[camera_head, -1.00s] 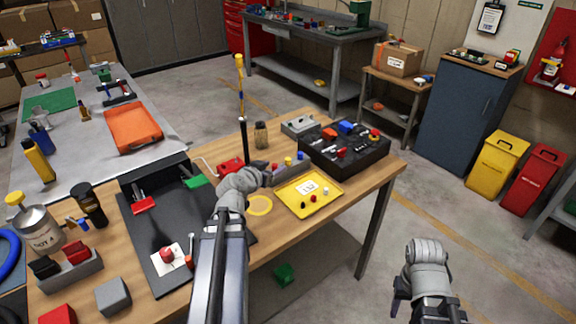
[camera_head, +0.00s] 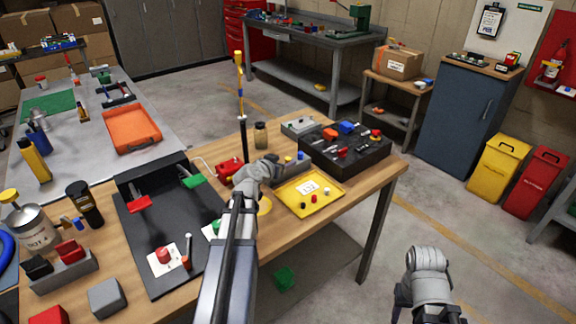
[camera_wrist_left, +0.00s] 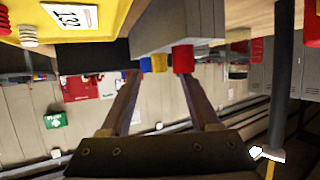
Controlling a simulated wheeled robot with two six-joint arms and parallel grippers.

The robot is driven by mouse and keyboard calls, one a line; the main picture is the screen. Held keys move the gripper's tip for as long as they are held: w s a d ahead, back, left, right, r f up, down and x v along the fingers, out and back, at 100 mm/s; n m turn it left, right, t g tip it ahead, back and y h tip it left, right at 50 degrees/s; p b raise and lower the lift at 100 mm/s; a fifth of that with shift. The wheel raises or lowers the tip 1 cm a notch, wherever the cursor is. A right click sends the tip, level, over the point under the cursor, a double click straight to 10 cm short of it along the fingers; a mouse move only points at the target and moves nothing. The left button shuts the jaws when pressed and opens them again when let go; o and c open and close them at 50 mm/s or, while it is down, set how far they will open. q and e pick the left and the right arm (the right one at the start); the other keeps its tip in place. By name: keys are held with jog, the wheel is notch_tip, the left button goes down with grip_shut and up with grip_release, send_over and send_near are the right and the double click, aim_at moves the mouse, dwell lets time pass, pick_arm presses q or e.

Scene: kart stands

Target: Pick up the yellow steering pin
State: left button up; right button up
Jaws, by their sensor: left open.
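The yellow steering pin (camera_wrist_left: 158,63) shows in the left wrist view. It stands in a grey block (camera_wrist_left: 180,38) between a red pin (camera_wrist_left: 183,58) and a blue pin (camera_wrist_left: 145,65); this view is upside down. I cannot tell whether the fingers touch any pin. In the head view my left gripper (camera_head: 277,164) is at the block, beside the yellow tray, and mostly hides the pins; the blue pin (camera_head: 300,155) shows past it. Only my right arm shows, its gripper does not.
A yellow tray (camera_head: 325,201) lies in front of the block, and a dark parts case (camera_head: 372,160) stands behind it to the right. A tall rod (camera_head: 242,125) and a glass jar (camera_head: 260,136) stand behind. A black tray (camera_head: 160,277) lies to the left.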

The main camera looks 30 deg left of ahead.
aim_at(287, 160)
pick_arm(q)
jog(key=b+x, duration=0.1)
jog(key=x, duration=0.3)
jog(key=shift+w+f, duration=0.15)
jog(key=shift+w, duration=0.05)
jog(key=shift+s, duration=0.1)
grip_shut()
